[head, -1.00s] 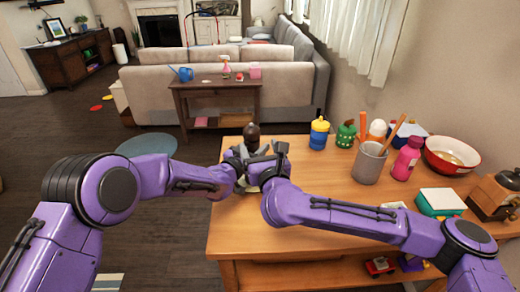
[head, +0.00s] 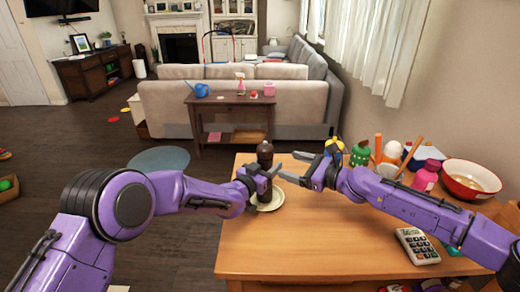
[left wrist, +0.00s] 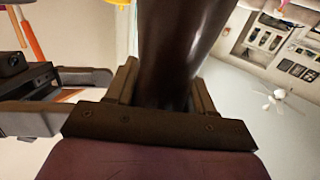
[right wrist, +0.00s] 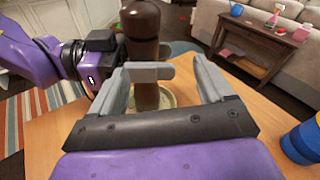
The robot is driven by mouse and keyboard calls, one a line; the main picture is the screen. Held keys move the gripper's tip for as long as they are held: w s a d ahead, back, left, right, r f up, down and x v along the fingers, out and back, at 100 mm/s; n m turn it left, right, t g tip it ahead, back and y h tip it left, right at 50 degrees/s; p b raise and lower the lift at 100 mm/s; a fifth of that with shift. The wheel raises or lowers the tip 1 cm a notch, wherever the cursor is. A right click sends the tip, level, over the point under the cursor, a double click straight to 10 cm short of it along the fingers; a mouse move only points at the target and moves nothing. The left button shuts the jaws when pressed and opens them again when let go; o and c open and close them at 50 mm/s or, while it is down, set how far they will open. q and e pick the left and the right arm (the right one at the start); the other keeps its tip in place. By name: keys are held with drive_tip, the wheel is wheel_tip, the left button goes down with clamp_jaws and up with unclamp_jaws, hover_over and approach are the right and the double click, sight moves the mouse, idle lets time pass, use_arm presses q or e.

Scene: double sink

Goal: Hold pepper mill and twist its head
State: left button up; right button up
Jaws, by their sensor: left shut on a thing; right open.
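The dark brown pepper mill (head: 265,157) stands upright at the far left part of the wooden table, over a pale plate (head: 273,201). My left gripper (head: 256,177) is shut on its body from the left. The left wrist view shows the glossy dark mill (left wrist: 172,50) between the fingers. My right gripper (head: 292,168) is open to the right of the mill, its fingers pointing at it. In the right wrist view the mill's head (right wrist: 140,20) and body (right wrist: 146,90) show beyond the open fingers, apart from them. I cannot tell whether its base touches the plate.
A calculator (head: 417,245) lies at the table's right. A pink bottle (head: 427,176), a red-rimmed bowl (head: 470,179) and a green pepper-like container (head: 360,153) stand along the right side. The front middle of the table is clear.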

sight(260, 148)
drive_tip(key=w+a+r+y, duration=0.1)
drive_tip(key=a, duration=0.2)
drive_tip(key=w+a+r+g+y, duration=0.1)
drive_tip(key=a, duration=0.2)
drive_tip(key=w+a+r+g+y, duration=0.1)
drive_tip(key=w+a, duration=0.1)
drive_tip(key=a, duration=0.2)
drive_tip(key=shift+a+r, duration=0.1)
drive_tip(key=shift+r, duration=0.1)
drive_tip(key=shift+s, duration=0.1)
drive_tip(key=c, duration=1)
